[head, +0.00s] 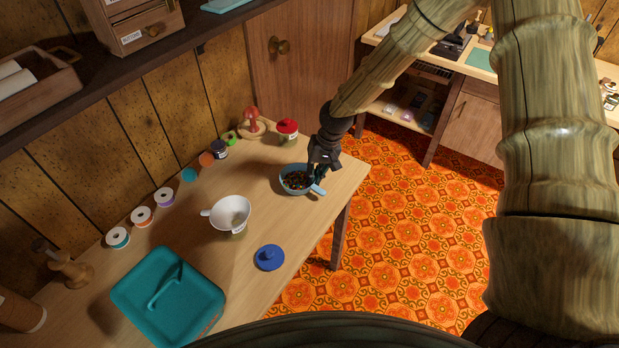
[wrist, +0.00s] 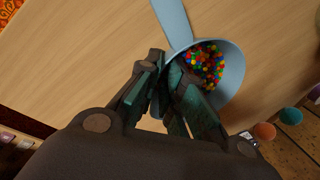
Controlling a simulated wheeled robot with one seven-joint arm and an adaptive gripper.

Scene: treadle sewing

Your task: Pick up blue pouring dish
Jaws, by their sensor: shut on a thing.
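The blue pouring dish (head: 284,186) is a light blue bowl with a flat handle, holding many small multicoloured beads. It is at the right end of the wooden table in the head view. In the wrist view the dish (wrist: 234,82) is at the upper right, with its handle pointing up. My gripper (head: 316,175) is at the dish's right side, by the handle. In the wrist view my gripper (wrist: 170,85) has its fingers closed at the dish's wall near the handle. Whether the dish touches the table is hard to tell.
A white funnel-like cup (head: 230,214), a blue lid (head: 269,257) and a teal tray (head: 150,295) stand on the table (head: 200,255) to the left. A red-lidded jar (head: 287,130) and a dark jar (head: 219,149) stand behind. Several thread spools line the wall side.

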